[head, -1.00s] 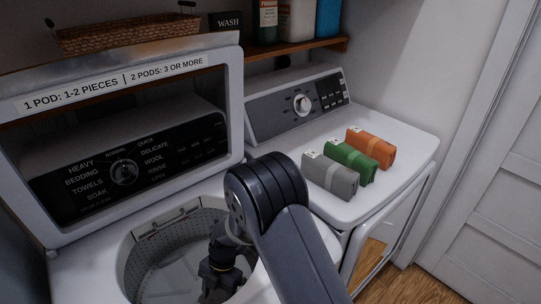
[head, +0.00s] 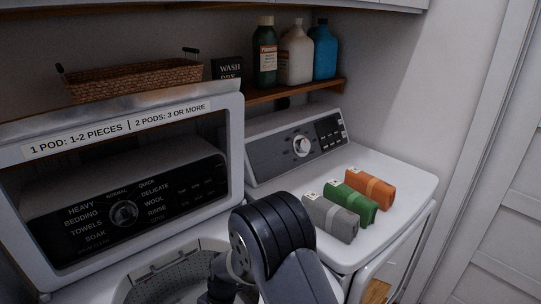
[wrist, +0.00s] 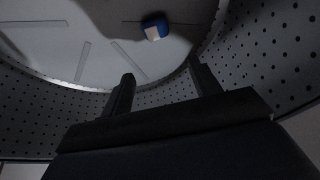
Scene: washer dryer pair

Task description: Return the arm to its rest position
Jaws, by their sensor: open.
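My arm reaches over the open washer (head: 80,290) in the head view, its dark elbow at the front centre. My gripper is below the head view's lower edge or hidden there. In the wrist view my gripper (wrist: 160,88) is open and empty, its two dark fingers apart. They point toward the floor of the perforated washer drum (wrist: 270,60). A small blue and white pod (wrist: 155,27) lies on the drum floor, beyond the fingertips and apart from them.
The washer's raised lid (head: 130,130) stands behind the drum. A shelf above holds a wicker basket (head: 130,80) and bottles (head: 296,55). A door stands at right.

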